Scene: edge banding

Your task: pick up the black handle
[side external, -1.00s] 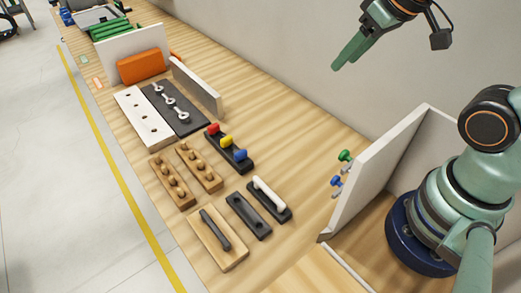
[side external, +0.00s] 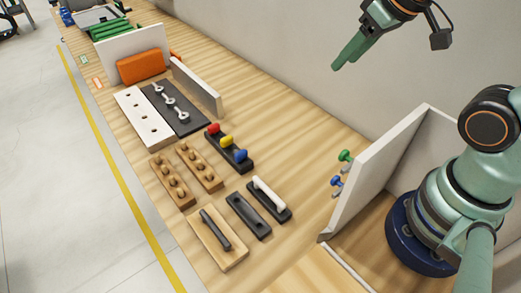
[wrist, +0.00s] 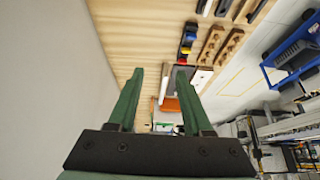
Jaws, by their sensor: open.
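The black handle (side external: 215,229) is a dark bar lying on a light wooden block (side external: 227,257) near the front edge of the bench in the side view. My gripper (side external: 343,61) is raised in the air at the upper right, well away from the handle. In the wrist view my gripper (wrist: 158,73) shows two green fingers spread apart with nothing between them. In the wrist view the blocks at the top edge are partly cut off, and I cannot clearly make out the handle there.
Right of the handle are an empty dark block (side external: 248,216) and a dark block with a white handle (side external: 268,194). Behind stand wooden peg blocks (side external: 172,180) and a rack with coloured knobs (side external: 228,147). A white panel (side external: 374,170) with green and blue knobs stands upright near my base.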

